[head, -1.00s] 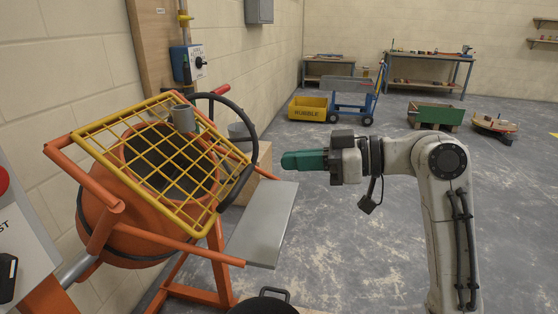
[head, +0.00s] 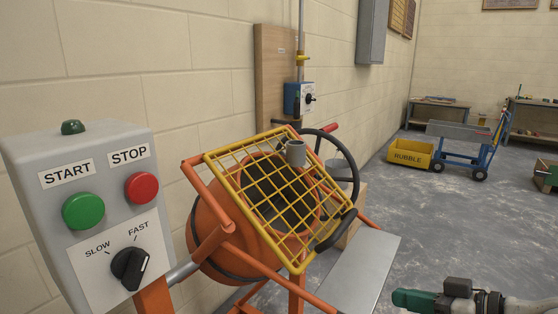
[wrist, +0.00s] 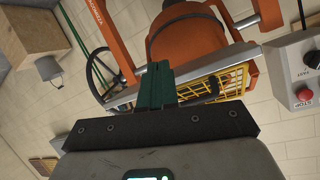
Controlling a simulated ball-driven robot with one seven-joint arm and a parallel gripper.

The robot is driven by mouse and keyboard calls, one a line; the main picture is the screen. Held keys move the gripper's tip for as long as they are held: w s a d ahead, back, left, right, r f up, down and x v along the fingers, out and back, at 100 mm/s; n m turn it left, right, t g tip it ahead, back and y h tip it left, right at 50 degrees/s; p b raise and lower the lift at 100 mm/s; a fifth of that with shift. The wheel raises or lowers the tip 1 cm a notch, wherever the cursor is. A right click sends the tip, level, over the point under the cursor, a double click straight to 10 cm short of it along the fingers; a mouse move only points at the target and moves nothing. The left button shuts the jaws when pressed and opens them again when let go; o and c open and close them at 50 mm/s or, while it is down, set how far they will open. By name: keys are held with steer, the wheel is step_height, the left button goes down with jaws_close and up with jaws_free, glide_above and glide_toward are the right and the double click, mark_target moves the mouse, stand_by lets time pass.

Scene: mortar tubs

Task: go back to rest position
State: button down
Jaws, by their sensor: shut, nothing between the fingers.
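My gripper (head: 402,298) has green fingers and shows at the bottom right of the head view, beyond the metal shelf's lower right side. Its fingers are together and hold nothing. In the wrist view the green fingers (wrist: 154,86) point up the picture, with the orange mixer behind them. Part of my arm is cut off by the lower right edge of the head view.
An orange mixer (head: 208,243) with a yellow grid and a grey cup (head: 296,152) on it stands by the wall. A grey control box (head: 85,150) is at left. A metal shelf (head: 362,268) juts out beside my gripper. Open floor lies at right.

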steer(key=s+a+f+m+g+h, duration=0.15)
steer(key=s+f, duration=0.25)
steer(key=f, duration=0.4)
steer(key=s+f+m+g+h, duration=0.1)
steer(key=s+f+m+h, duration=0.1)
steer(key=s+f, duration=0.45)
steer(key=s+d+f+m+g+h, duration=0.1)
steer(key=s+d+f+g+h, duration=0.2)
steer(key=s+f, duration=0.55)
steer(key=s+d+f+m+g+h, duration=0.2)
steer(key=s+d+f+g+h, duration=0.15)
steer(key=s, duration=0.95)
step_height(320, 180, up, 15)
steer(key=w+a+p, duration=0.1)
steer(key=p, duration=1.5)
steer(key=shift+t, duration=0.3)
steer(key=c, duration=1.8)
jaws_free()
steer(key=shift+w+a+r, duration=0.1)
